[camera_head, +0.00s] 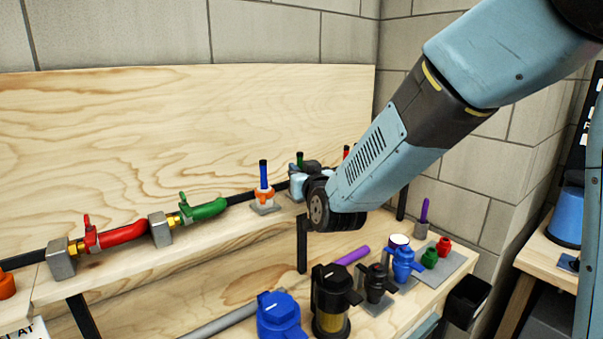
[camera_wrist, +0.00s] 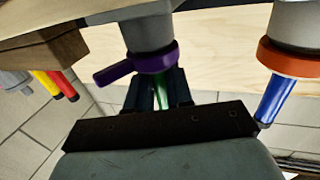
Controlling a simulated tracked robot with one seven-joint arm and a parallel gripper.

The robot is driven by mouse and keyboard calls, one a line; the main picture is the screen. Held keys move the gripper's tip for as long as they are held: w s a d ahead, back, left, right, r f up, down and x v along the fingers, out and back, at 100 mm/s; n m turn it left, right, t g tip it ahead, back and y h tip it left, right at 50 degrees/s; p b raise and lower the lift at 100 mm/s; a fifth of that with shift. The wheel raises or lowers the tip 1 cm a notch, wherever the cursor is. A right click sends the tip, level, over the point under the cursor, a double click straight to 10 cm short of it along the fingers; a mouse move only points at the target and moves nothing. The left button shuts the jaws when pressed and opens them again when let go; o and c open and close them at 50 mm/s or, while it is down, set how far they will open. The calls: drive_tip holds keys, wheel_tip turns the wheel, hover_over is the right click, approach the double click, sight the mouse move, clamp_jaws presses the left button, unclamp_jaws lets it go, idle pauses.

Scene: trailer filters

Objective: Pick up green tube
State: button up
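The green tube (camera_head: 300,158) stands upright on the bench's raised shelf in the head view, with a dark top. Its lower part is hidden behind my wrist. In the wrist view a green strip of it (camera_wrist: 160,94) shows between the two dark fingers of my gripper (camera_wrist: 159,90). The tube's end points to a grey holder (camera_wrist: 152,32) with a purple ring and lever (camera_wrist: 140,62). The fingers lie on either side of the tube; whether they press on it cannot be seen.
A blue tube (camera_head: 264,172) in an orange-ringed holder stands left of the green one. A red tube (camera_head: 346,152) is behind my arm. Red (camera_head: 122,234) and green (camera_head: 208,209) valve pipes lie further left. Filters, including a blue one (camera_head: 279,315), stand on the lower bench.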

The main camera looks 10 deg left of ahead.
sight(302, 156)
clamp_jaws()
drive_tip(key=shift+r, duration=0.45)
wheel_tip(302, 156, up, 3)
drive_tip(key=shift+d+f, duration=0.1)
drive_tip(key=shift+f, duration=0.05)
drive_tip(key=s+d+r, duration=0.9)
drive_tip(key=d, duration=0.1)
drive_tip(key=shift+s+d+r, duration=0.15)
drive_tip(key=shift+r, duration=0.05)
